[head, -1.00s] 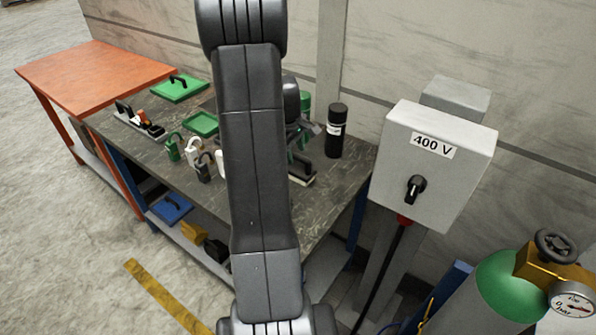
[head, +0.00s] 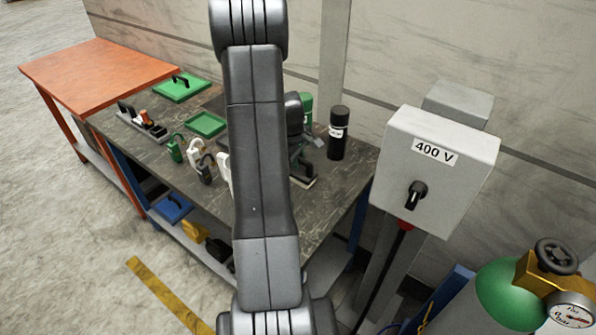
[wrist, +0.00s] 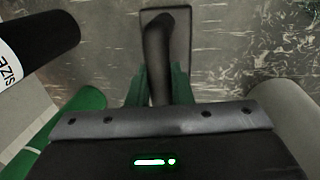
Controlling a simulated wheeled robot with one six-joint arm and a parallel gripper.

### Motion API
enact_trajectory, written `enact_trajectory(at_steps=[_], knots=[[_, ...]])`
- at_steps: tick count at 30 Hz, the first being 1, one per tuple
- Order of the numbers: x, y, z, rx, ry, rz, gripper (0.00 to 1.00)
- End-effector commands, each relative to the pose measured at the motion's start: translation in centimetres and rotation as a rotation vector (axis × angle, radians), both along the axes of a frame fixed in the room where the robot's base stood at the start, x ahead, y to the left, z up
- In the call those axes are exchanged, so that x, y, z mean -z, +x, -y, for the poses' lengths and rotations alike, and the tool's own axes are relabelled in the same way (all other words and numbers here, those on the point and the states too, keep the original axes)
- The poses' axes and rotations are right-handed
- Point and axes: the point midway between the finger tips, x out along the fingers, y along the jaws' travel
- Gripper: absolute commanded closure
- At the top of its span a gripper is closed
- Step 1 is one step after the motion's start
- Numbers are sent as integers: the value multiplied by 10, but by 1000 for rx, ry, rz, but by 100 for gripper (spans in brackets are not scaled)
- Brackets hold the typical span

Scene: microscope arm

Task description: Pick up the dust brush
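The dust brush (head: 304,181) lies near the right end of the dark workbench (head: 335,190), partly hidden behind my arm in the head view. In the wrist view the dust brush (wrist: 158,45) shows a dark handle running from the gripper to a flat block at the top. My gripper (wrist: 160,88) has green fingers standing apart, one on each side of the handle. I see no clear grip on it, and the lower handle is hidden by the gripper body. In the head view my gripper (head: 301,158) is down at the brush.
A black bottle (head: 338,132) and a green bottle (head: 307,108) stand close behind the gripper; the black bottle also shows at left in the wrist view (wrist: 35,40). Padlocks (head: 195,155) and a green tray (head: 205,124) are to the left. A 400 V box (head: 435,170) stands to the right.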

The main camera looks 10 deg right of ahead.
Motion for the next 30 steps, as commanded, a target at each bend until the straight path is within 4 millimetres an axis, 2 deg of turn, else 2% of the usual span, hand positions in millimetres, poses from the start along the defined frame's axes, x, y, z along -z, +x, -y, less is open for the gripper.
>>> enact_trajectory(at_steps=[11, 14, 24, 30], knots=[[-6, 1, 0, 1, 0, 2, 100], [-18, 1, 0, 1, 0, 4, 100], [-82, 1, 0, 0, 0, 6, 100], [-99, 0, 0, 0, 0, 1, 100]])
